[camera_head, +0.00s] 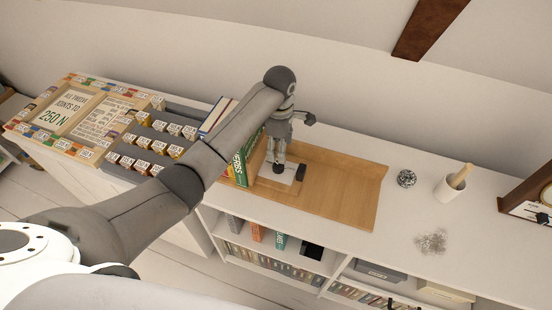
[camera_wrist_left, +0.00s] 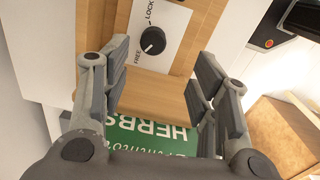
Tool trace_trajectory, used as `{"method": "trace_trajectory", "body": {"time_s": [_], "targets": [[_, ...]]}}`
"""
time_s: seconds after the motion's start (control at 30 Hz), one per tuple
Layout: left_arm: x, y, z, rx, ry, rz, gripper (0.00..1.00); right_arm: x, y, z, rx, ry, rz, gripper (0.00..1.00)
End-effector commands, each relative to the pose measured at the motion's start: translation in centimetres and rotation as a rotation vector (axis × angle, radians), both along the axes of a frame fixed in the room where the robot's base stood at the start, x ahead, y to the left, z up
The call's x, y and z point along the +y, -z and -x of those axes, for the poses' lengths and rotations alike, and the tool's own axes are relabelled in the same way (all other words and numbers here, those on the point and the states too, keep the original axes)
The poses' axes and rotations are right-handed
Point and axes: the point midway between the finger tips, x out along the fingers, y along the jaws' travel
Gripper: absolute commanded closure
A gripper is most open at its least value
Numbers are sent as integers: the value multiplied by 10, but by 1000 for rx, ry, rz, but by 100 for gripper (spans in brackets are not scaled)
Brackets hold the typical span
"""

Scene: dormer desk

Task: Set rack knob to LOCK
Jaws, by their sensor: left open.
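The rack knob (camera_wrist_left: 153,40) is a round black knob on a white plate (camera_wrist_left: 178,50) marked FREE and LOCK, fixed to the wooden rack (camera_head: 345,195). Its pale pointer mark seems to face the FREE side. I cannot tell any contact. My right gripper is not in view.
A green book (camera_wrist_left: 150,135) lettered HERBS stands at the rack's left end, close to my gripper. A mortar with a pestle (camera_head: 450,187) and a round patterned object (camera_head: 406,178) stand to the right.

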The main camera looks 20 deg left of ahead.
Motion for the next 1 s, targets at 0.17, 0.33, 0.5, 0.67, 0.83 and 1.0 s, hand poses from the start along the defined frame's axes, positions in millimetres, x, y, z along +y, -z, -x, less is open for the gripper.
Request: {"method": "trace_trajectory", "body": {"time_s": [0.17, 0.33, 0.5, 0.67, 0.83, 1.0], "targets": [[5, -13, -10, 13, -96, -12, 45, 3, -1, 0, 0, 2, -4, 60], [5, 4, -9, 16, -101, -13, 45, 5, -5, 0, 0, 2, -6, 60], [5, 37, -8, 16, -100, -14, 45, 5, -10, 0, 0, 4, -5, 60], [5, 67, -8, 15, -98, -14, 45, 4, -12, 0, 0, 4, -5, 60], [4, 85, -9, 13, -97, -12, 45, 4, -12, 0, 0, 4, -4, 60], [4, 92, -9, 11, -97, -12, 45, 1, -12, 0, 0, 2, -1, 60]]}}
